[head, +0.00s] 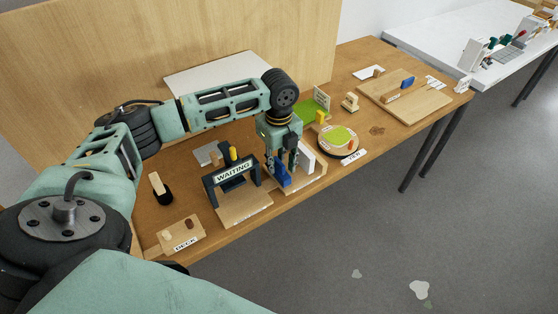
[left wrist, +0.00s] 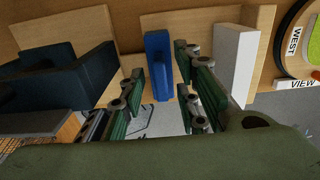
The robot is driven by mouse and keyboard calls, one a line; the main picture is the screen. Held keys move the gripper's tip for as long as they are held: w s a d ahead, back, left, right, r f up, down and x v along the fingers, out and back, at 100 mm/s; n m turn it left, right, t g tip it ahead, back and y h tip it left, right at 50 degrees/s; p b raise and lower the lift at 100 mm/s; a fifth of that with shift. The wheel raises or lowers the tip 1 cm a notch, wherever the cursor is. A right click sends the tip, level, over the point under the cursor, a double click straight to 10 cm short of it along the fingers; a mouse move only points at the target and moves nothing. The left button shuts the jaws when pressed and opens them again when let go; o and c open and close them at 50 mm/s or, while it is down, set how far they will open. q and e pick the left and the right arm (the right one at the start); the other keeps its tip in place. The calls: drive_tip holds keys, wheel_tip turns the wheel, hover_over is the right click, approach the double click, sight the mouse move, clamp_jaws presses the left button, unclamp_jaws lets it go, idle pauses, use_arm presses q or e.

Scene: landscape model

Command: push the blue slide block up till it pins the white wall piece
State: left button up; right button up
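The blue slide block (head: 283,178) stands on a small wooden base near the table's front edge; it also shows in the left wrist view (left wrist: 157,62). The white wall piece (head: 306,157) stands upright on the same base, to the block's right; in the left wrist view (left wrist: 235,62) a gap separates them. My left gripper (head: 284,165) points down over the block. Its fingers stand either side of the block in the left wrist view, with narrow gaps visible, so it looks open. The gripper hides part of the block in the head view. My right gripper is not in view.
The dark WAITING frame (head: 233,172) stands close left of the gripper. A round green-topped stand (head: 338,140) is close right. A DECK board (head: 181,236) lies at the left front. A wooden board (head: 425,105) with another blue piece lies far right.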

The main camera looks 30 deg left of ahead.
use_arm(q)
drive_tip(key=shift+f, duration=0.2)
drive_tip(key=shift+c, duration=0.5)
clamp_jaws()
